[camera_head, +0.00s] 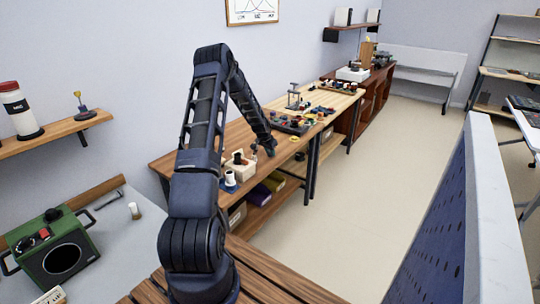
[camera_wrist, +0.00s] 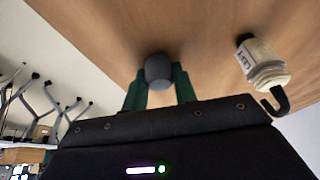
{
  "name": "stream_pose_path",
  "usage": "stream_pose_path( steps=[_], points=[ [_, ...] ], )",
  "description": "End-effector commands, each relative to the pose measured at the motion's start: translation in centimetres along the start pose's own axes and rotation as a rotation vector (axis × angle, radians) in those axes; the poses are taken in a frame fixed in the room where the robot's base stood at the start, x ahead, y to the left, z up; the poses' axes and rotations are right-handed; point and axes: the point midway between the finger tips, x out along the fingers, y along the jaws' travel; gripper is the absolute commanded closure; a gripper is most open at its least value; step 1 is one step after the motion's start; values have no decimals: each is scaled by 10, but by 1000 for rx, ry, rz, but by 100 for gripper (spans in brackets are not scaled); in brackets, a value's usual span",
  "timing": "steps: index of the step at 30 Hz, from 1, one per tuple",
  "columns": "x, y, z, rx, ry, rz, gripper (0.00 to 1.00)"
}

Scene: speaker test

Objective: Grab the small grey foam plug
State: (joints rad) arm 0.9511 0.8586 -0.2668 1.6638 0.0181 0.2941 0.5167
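A small dark grey cylindrical plug (camera_wrist: 158,70) shows in the wrist view, against the wooden tabletop (camera_wrist: 205,25). My gripper (camera_wrist: 159,80) has its two green fingers apart, one on each side of the plug. Thin gaps seem to show beside the plug, though firm contact is hard to judge. In the head view my gripper (camera_head: 268,150) is low over the wooden workbench, at the end of my dark arm. The plug cannot be made out there.
In the head view, a cream block (camera_head: 240,168) is left of my gripper, and a tray of small parts (camera_head: 290,126) lies beyond. The floor (camera_head: 370,190) is clear.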

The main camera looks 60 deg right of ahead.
Motion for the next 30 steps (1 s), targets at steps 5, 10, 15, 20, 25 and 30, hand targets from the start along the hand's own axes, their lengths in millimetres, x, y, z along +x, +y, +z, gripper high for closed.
stream_pose_path(
  steps=[5,10,15,20,25,30],
  points=[
    [0,0,0,0,0,0,94],
    [0,0,0,0,0,0,94],
    [-10,0,-4,0,2,-1,94],
    [-35,-1,-15,0,3,-2,94],
    [-75,-1,-31,0,3,-3,94],
    [-116,-1,-48,0,3,-2,94]
  ],
)
